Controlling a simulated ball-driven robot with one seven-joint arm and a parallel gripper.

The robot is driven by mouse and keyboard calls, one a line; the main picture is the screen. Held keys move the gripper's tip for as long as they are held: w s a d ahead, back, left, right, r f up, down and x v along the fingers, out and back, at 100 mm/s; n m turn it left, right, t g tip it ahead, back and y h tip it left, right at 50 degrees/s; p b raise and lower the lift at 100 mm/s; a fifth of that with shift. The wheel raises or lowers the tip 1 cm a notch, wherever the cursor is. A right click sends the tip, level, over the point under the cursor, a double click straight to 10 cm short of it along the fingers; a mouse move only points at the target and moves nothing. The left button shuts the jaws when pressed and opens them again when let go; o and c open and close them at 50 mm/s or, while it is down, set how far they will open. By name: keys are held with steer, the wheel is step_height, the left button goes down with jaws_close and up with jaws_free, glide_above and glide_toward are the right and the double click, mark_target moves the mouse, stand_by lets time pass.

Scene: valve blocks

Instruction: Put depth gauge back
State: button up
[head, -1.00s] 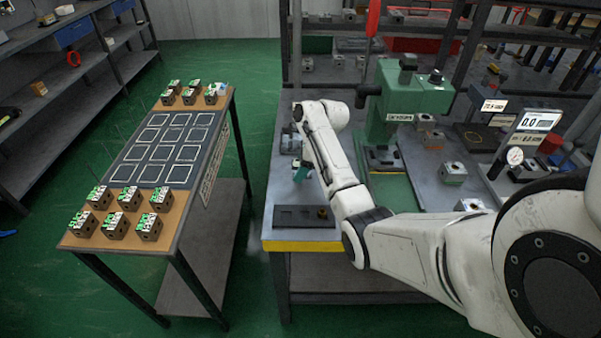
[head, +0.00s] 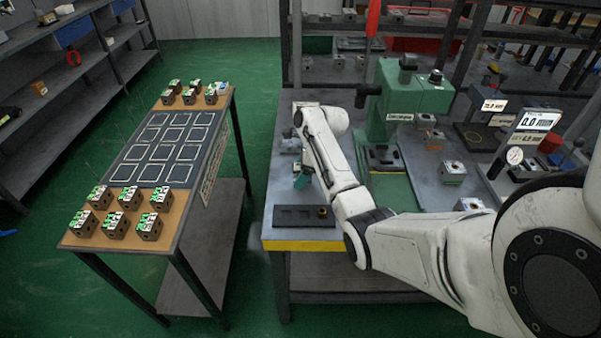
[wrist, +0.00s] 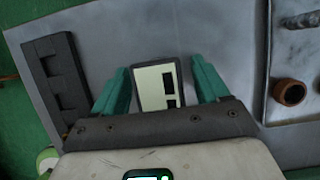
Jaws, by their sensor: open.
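My gripper (head: 301,180) is at the left part of the grey bench, pointing down, with teal fingers. In the wrist view its fingers (wrist: 157,88) are apart, on either side of a small dark-rimmed block with a pale face and black slots (wrist: 157,85). This may be the depth gauge; I cannot tell whether the fingers touch it. In the head view it is hidden by the gripper. A dark notched holder (wrist: 57,80) lies to its left in the wrist view. In the head view a dark tray (head: 290,217) lies at the bench's front edge.
A green press (head: 410,100) stands behind my arm. Metal blocks (head: 453,172) and a dial gauge (head: 514,156) are on the bench to the right. A side table (head: 170,205) at left holds several valve blocks. A brown ring (wrist: 290,92) sits on a plate in the wrist view.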

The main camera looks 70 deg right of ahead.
steer(key=shift+r, duration=0.1)
steer(key=v, duration=1.2)
steer(key=shift+c, duration=0.2)
stand_by(0.8)
